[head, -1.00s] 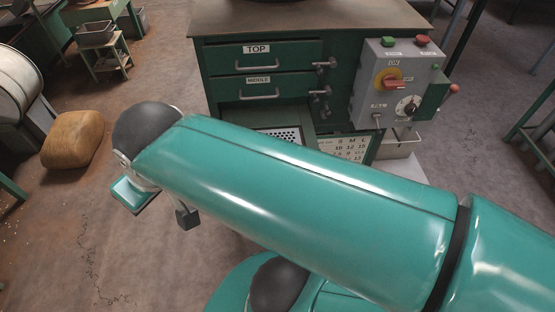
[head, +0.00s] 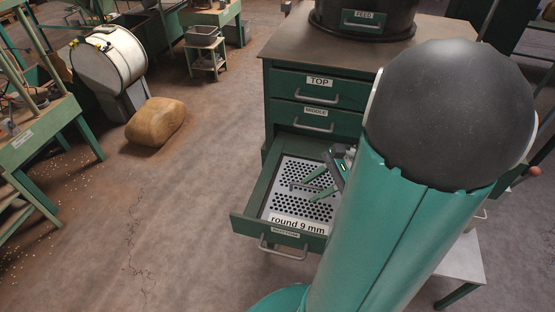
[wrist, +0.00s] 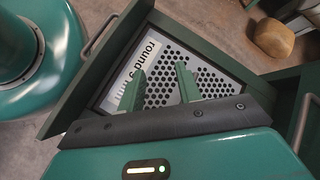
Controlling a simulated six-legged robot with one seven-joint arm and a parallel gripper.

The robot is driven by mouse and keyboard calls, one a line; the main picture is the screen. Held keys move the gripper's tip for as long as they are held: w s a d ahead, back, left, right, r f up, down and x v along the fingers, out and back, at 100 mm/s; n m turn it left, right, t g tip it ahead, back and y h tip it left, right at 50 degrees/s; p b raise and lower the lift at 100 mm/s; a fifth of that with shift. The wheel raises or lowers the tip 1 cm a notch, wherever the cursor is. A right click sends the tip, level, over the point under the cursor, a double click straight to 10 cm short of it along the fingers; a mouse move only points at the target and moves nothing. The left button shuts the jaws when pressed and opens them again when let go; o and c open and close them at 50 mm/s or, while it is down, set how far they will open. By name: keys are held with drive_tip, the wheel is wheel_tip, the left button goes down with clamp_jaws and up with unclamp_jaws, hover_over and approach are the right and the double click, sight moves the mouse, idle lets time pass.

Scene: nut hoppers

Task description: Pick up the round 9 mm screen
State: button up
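The round 9 mm screen (head: 281,203) is a light grey plate with round black holes and a white label "round 9 mm" at its front. It lies in the open bottom drawer (head: 249,209). My gripper (head: 307,190) is over the screen's right half, its two green fingers apart. A thin grey bar shows by the fingertips; I cannot tell whether it belongs to the screen. In the wrist view my gripper (wrist: 161,68) is open above the screen (wrist: 212,82), with nothing visibly held. The near part of the screen is hidden by my gripper there.
The green cabinet has closed top (head: 319,91) and middle (head: 314,118) drawers above the open one. A black feed hopper (head: 362,20) stands on the cabinet. A tan sack (head: 156,121) lies on the floor at left.

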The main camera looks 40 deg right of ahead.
drive_tip(key=s+d+f+m+t, duration=0.1)
drive_tip(key=d+m+t, duration=0.1)
drive_tip(key=d, duration=0.1)
drive_tip(key=s+d+f+m+t, duration=0.1)
drive_tip(key=s+d+m+t, duration=0.1)
drive_tip(key=d+m, duration=0.1)
drive_tip(key=s+d+f+m+t, duration=0.1)
drive_tip(key=s+d+m+t, duration=0.1)
drive_tip(key=d, duration=0.1)
drive_tip(key=shift+s+f+m, duration=0.1)
drive_tip(key=shift+m, duration=0.2)
drive_tip(key=shift+d+f, duration=0.1)
drive_tip(key=shift+f, duration=0.05)
approach(308, 186)
drive_tip(key=x, duration=0.5)
drive_tip(key=shift+s+f, duration=0.2)
drive_tip(key=shift+f, duration=0.2)
drive_tip(key=shift+w+r+x, duration=0.1)
drive_tip(key=shift+x, duration=1.25)
drive_tip(key=shift+w+r+x, duration=0.1)
drive_tip(key=shift+r+x, duration=0.05)
drive_tip(key=shift+x, duration=1.25)
drive_tip(key=shift+d, duration=0.2)
clamp_jaws()
